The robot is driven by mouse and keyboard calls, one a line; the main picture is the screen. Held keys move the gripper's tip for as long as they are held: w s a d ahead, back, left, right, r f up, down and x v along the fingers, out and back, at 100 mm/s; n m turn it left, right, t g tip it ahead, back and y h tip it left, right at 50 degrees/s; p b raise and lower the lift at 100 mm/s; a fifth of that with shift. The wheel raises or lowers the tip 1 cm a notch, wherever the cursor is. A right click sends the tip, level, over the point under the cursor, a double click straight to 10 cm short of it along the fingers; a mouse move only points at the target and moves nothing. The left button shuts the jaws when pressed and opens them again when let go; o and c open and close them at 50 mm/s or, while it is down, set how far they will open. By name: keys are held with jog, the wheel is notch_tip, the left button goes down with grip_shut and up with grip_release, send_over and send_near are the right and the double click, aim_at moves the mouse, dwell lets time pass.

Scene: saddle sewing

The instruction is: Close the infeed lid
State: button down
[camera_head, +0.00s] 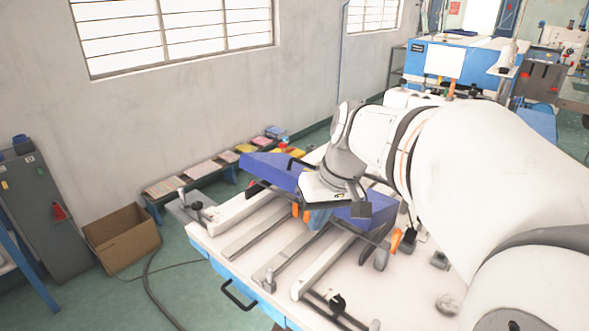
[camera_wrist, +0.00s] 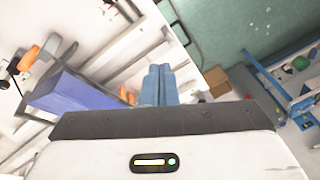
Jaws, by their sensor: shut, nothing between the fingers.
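A long blue-purple cover, which looks like the infeed lid (camera_head: 268,171), lies across the white-topped machine in the head view. My gripper (camera_head: 318,218) is over the near side of the cover, and my wrist hides the cover's middle. In the wrist view the blue fingers (camera_wrist: 158,84) are together with nothing between them. The cover (camera_wrist: 75,92) shows left of the fingers there, apart from them in the picture. I cannot tell whether they touch it, or how far it is tilted.
The white machine table (camera_head: 225,241) carries several metal rails (camera_head: 265,239) and orange parts (camera_head: 397,239) near my gripper. A cardboard box (camera_head: 122,239) stands on the floor at left. A low shelf of stacked sheets (camera_head: 203,172) runs along the wall. Floor left of the table is mostly clear.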

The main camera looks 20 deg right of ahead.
jog(key=w+d+n+t+y+b, duration=0.2)
jog(key=w+d+y, duration=0.1)
jog(key=w+d, duration=0.75)
jog(key=w+d+n+t+y+b, duration=0.1)
jog(key=w+d+n+y+b, duration=0.15)
jog(key=w+d, duration=0.75)
jog(key=a+f, duration=0.1)
jog(key=f, duration=0.1)
jog(key=w+a+f+p, duration=0.1)
jog(key=f, duration=0.1)
jog(key=a+f, duration=0.1)
jog(key=f, duration=0.2)
jog(key=shift+w, duration=0.3)
jog(key=shift+s+a+f+p, duration=0.15)
jog(key=shift+s+f+p, duration=0.1)
jog(key=shift+f, duration=0.35)
jog(key=shift+s+a+f+p, duration=0.15)
jog(key=shift+f+p, duration=0.1)
jog(key=shift+f, duration=0.35)
jog(key=shift+a+f, duration=0.2)
jog(key=shift+f, duration=0.4)
jog(key=shift+s, duration=0.1)
jog(key=shift+f, duration=0.1)
